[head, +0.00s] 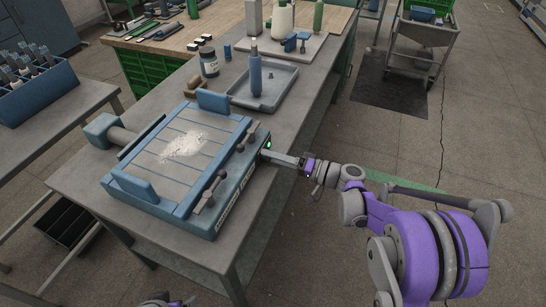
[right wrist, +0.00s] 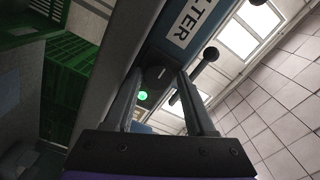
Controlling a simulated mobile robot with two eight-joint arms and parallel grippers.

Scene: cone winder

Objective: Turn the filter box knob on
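The filter box (head: 232,205) is a blue bench unit with a slatted top and white powder on it, near the table's front. Its lettered side panel shows in the right wrist view (right wrist: 186,24). The dark knob with a pale mark (right wrist: 158,73) is on that side, close to a lit green lamp (right wrist: 143,95). In the head view the lamp glows too (head: 268,144), but the gripper hides the knob. My right gripper (head: 268,155) reaches in from the right, fingers apart on either side of the knob; I cannot tell whether they touch it. My left gripper (head: 160,302) barely shows at the bottom edge.
A black ball-ended lever (right wrist: 210,54) sticks out near the right finger. Behind the filter box are a grey tray (head: 285,90) with a blue bottle and a dark jar (head: 208,62). Floor to the right is mostly clear; a cart (head: 425,35) stands farther back.

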